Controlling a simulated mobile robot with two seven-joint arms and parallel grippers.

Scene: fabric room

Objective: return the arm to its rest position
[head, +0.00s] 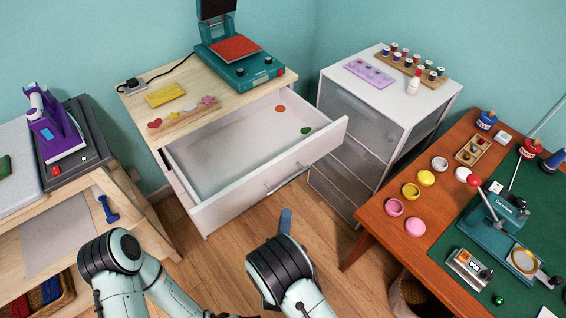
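My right arm comes in at the bottom centre, with a black ribbed joint in front of the open drawer. A blue-grey tip, which seems to be part of my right gripper (285,222), shows just beyond that joint, over the wooden floor. Its fingers are mostly hidden, so I cannot tell whether it is open or shut. My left arm comes in at the lower left, bent at a black ribbed joint beside the left bench. No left gripper fingers can be made out.
A white drawer (326,144) stands open under the heat-press table (130,101), with an orange and a green piece inside. A white drawer cabinet (428,102) stands right of it. A wooden desk (376,226) fills the right, a bench (105,178) the left. Floor shows between.

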